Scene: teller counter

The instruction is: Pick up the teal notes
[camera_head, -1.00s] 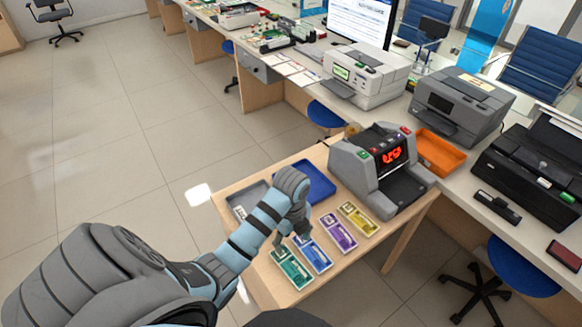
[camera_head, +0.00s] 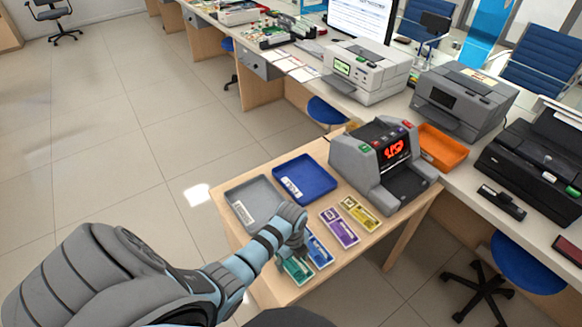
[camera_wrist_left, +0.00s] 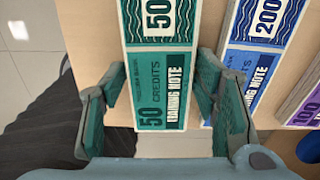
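The teal notes (camera_head: 298,272) lie at the near end of a row of notes on the small wooden table. In the left wrist view my left gripper (camera_wrist_left: 150,92) is open, with one finger on each side of the teal notes and nothing held. Whether the fingers touch the notes cannot be told. My right gripper is not in view.
The blue notes (camera_wrist_left: 262,50) lie close beside the teal ones, near one finger. Purple notes (camera_head: 340,227) and yellow notes (camera_head: 360,214) follow. A grey tray (camera_head: 240,190), a blue tray (camera_head: 303,180) and a counting machine (camera_head: 350,158) stand behind on the table.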

